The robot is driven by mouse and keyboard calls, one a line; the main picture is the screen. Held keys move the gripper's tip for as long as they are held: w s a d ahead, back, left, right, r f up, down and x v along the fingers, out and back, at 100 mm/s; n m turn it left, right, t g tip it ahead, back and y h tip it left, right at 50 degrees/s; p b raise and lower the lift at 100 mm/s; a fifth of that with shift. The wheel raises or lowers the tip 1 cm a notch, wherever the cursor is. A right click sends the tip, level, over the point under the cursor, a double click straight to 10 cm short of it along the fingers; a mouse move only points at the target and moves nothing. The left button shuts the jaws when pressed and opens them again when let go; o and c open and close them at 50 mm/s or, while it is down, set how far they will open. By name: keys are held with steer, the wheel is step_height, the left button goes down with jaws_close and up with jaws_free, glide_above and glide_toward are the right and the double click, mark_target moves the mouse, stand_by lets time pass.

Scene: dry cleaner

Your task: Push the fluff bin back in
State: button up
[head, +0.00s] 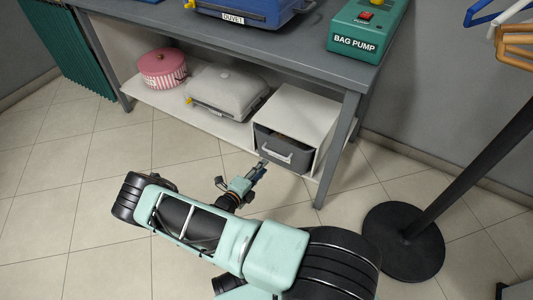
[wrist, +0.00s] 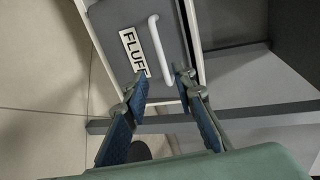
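The fluff bin (head: 283,150) is a dark grey drawer with a light handle, set in a white cabinet (head: 302,108) on the low shelf under the table. Its front stands a little forward, and the dark inside shows over its top edge. In the wrist view the bin front (wrist: 112,55) carries a FLUFF label and a white bar handle (wrist: 158,48). My gripper (head: 262,166) is just in front of the bin, low down. In the wrist view my gripper (wrist: 162,80) has its fingers apart and empty, near the handle's lower end; whether they touch the bin is unclear.
A table leg (head: 338,150) stands right of the cabinet. A round black stand base (head: 403,243) with a pole is at the right. A grey case (head: 225,90) and a pink striped box (head: 163,68) share the low shelf (head: 215,125). Tiled floor in front is clear.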

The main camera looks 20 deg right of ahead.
mark_target(273, 153)
steer(key=b+x, duration=0.1)
steer(key=x, duration=0.4)
steer(key=b+x, duration=0.2)
steer(key=x, duration=0.3)
steer(key=shift+w+d+r, duration=0.1)
steer(key=shift+w+r, duration=0.05)
steer(key=shift+w, duration=0.4)
jaws_close()
